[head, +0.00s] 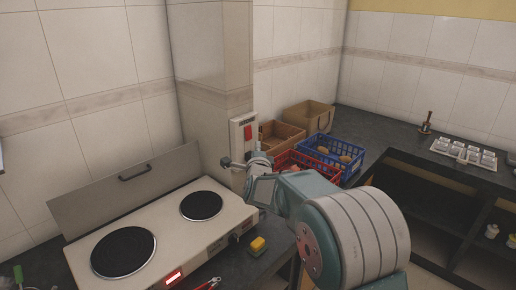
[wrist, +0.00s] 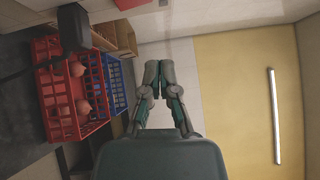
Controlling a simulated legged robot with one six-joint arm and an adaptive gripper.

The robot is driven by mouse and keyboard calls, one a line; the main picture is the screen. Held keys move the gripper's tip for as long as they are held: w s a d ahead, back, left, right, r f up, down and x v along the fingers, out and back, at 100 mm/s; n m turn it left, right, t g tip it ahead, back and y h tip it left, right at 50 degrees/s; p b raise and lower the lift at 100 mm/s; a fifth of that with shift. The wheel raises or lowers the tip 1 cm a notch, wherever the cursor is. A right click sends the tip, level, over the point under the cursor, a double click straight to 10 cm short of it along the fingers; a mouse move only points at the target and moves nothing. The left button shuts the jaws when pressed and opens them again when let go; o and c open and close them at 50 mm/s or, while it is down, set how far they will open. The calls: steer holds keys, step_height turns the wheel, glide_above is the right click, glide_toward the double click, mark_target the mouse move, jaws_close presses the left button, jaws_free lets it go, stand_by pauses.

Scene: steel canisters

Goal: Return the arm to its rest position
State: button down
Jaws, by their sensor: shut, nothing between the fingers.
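My arm reaches from the lower right of the head view toward the wall pillar, with its large white and teal joint nearest the camera. My gripper (wrist: 160,66) shows in the wrist view with its two fingers together and nothing between them. It is in free air, apart from the crates at the left of that view. In the head view the fingers cannot be made out clearly beyond the arm. No canister can be made out for certain.
A red crate (wrist: 42,85) with round items and a blue crate (head: 345,150) stand by cardboard boxes (head: 310,115). A dark shelf unit (head: 440,165) stands at right.

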steer(key=s+d+r+n+g, duration=0.3)
steer(key=s+d+n, duration=0.1)
steer(key=s+d, duration=0.25)
steer(key=s+d+r+n+g, duration=0.2)
steer(key=s+d+n, duration=0.3)
steer(key=s, duration=0.3)
steer(key=s+d+f+n+g, duration=0.2)
steer(key=s+d+n, duration=0.1)
steer(key=s, duration=0.7)
steer(key=s+d+f+n+g+h, duration=0.1)
steer(key=s+d+f+n+g, duration=0.1)
steer(key=s, duration=0.8)
steer(key=s+d+f+n+g+h, duration=0.1)
steer(key=s+d+f+n+g, duration=0.2)
steer(key=s+d, duration=0.3)
steer(key=s+f+g, duration=0.1)
steer(key=s, duration=0.4)
steer(key=shift+d+f+n, duration=0.15)
steer(key=shift+d+n, duration=0.15)
steer(key=shift+d, duration=0.05)
